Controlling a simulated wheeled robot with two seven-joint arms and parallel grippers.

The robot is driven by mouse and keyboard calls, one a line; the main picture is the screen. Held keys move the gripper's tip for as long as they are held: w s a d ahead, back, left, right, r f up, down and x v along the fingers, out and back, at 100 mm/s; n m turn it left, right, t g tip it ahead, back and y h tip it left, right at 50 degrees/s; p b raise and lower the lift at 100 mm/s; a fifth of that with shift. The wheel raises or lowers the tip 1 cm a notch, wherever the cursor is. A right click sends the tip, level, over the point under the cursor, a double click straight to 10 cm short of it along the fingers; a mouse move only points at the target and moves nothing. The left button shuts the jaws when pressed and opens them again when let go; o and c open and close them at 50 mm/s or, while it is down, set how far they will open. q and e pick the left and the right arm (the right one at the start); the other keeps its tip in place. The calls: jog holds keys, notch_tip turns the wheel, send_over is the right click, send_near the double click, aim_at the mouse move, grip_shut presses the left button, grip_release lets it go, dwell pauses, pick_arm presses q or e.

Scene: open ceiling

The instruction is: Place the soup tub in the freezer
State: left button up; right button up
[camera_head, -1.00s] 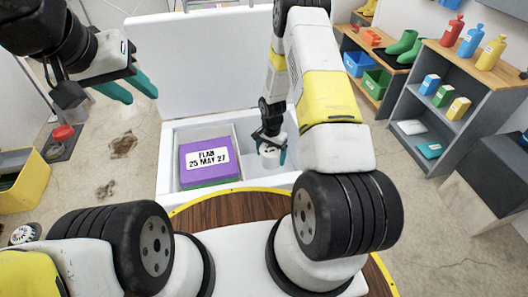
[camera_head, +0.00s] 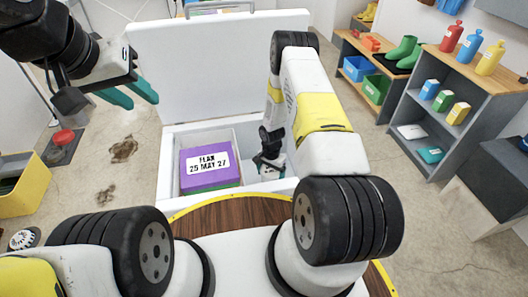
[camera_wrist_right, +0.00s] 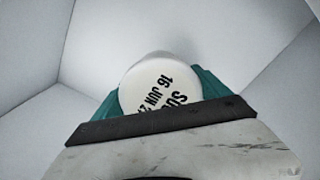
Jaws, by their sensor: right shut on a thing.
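The soup tub (camera_wrist_right: 155,88) shows in the right wrist view as a round white lid with black print, part of which reads "16 JUN". My right gripper (camera_head: 268,162) is shut on it, with a teal finger on each side. In the head view the gripper is down inside the right part of the open white chest freezer (camera_head: 180,130), and the tub is mostly hidden. In the wrist view pale freezer walls surround the tub; whether it touches the floor I cannot tell. My left gripper (camera_head: 130,96) is open and empty, above the floor left of the freezer.
A purple box (camera_head: 208,172) labelled "FLAN 25 MAY 27" fills the freezer's left part. The raised freezer lid (camera_head: 200,70) stands behind. A grey shelf (camera_head: 440,125) with bottles and boxes is at right. A yellow bin (camera_head: 22,188) stands at left.

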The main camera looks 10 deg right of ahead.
jog(key=shift+f, duration=0.1)
jog(key=o, duration=1.8)
